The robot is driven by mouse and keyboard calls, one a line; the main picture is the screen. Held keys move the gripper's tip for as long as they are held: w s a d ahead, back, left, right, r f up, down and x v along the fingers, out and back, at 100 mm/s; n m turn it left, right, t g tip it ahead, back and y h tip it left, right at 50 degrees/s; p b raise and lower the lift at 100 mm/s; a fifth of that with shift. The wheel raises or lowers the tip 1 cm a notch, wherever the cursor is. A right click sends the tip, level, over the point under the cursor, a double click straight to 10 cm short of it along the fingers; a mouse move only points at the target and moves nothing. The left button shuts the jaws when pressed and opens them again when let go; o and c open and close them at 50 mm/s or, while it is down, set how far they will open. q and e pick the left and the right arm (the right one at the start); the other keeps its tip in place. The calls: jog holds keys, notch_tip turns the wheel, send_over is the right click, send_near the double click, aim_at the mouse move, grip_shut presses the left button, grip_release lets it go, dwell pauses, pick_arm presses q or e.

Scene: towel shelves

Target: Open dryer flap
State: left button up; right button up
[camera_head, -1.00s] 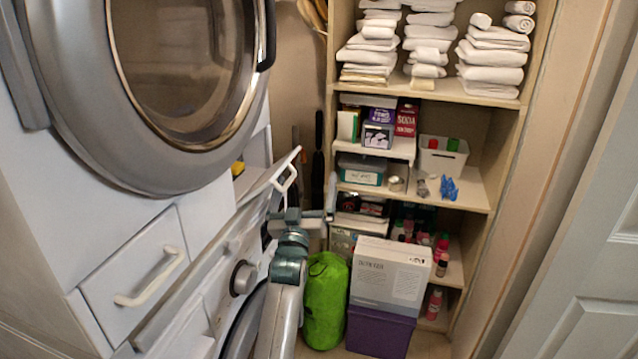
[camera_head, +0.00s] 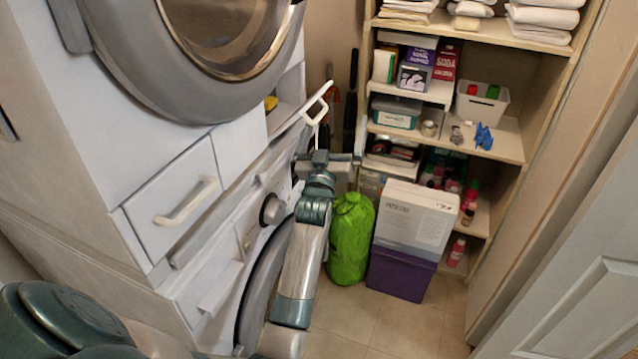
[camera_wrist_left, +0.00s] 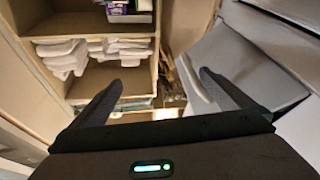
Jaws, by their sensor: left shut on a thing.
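The dryer flap (camera_head: 283,133) is a long, thin white panel between the upper and lower machines. It stands out from the front, tilted open, with a white loop handle (camera_head: 318,109) at its far end. My left gripper (camera_head: 326,157) is at this end, just below the handle, partly hidden by its own wrist. In the left wrist view the fingers (camera_wrist_left: 168,95) are spaced apart, with a white handle-like piece (camera_wrist_left: 196,90) beside the inner side of the right finger. The gripper is shut on the handle, though the contact itself is hard to see. My right gripper is not in view.
The upper machine has a round door (camera_head: 225,75) and a closed drawer (camera_head: 165,195). A green bag (camera_head: 350,240), a white box (camera_head: 415,215) on a purple box (camera_head: 400,272) and a shelf (camera_head: 505,140) stand near my left arm. Tiled floor lies open in front.

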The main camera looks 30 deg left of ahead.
pick_arm(q)
jog(key=shift+s+d+p, duration=0.15)
jog(key=shift+s+d, duration=0.35)
jog(key=shift+s, duration=0.2)
jog(key=shift+s+d+p, duration=0.15)
jog(key=shift+s+d, duration=0.35)
jog(key=shift+s, duration=0.2)
jog(key=shift+s+d+f, duration=0.1)
jog(key=shift+s+f, duration=0.05)
jog(key=shift+s, duration=0.2)
jog(key=c, duration=1.6)
jog(key=shift+a+f+p+v, duration=0.25)
jog(key=shift+a+v, duration=0.05)
jog(key=shift+v, duration=1.95)
jog(key=shift+a+f+p+v, duration=0.2)
jog(key=shift+a+f+v, duration=0.05)
jog(key=shift+v, duration=1.95)
jog(key=shift+a+f+p+v, duration=0.25)
jog(key=shift+a+v, duration=0.05)
jog(key=shift+v, duration=1.95)
jog(key=shift+a+f, duration=0.1)
